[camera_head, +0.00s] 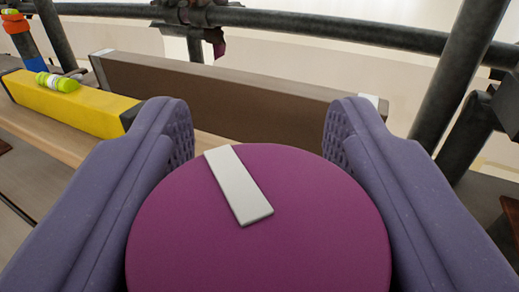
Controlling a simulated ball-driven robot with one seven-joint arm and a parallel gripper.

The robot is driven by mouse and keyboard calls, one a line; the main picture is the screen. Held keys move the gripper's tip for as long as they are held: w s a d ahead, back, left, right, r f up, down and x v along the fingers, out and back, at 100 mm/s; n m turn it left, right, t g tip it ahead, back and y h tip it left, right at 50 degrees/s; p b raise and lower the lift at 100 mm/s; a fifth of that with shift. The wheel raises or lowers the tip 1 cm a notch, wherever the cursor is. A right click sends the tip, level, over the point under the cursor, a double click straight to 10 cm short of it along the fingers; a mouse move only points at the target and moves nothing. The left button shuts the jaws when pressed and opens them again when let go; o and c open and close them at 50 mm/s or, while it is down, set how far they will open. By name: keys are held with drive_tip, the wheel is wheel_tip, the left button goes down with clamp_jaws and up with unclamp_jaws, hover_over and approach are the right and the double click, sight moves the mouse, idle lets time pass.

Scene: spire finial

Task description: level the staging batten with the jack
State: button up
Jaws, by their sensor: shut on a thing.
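My gripper (263,135) has its two purple-grey fingers closed on either side of a round magenta knob (310,225), likely the jack's handwheel. The knob fills the lower middle, and a white bar mark (238,185) on it runs from upper left to lower right. The rest of the jack is hidden. Beyond the left finger, a yellow level (75,104) with a green vial (57,82) lies on a pale wooden surface (45,138), perhaps the batten. I cannot read the bubble.
A long dark brown beam (225,97) with pale ends lies behind the gripper. Dark scaffold tubes (350,35) and a slanted pole (458,70) stand behind and at right. An orange and blue object (22,40) is at the far left.

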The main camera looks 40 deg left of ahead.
drive_tip(key=shift+f, duration=0.1)
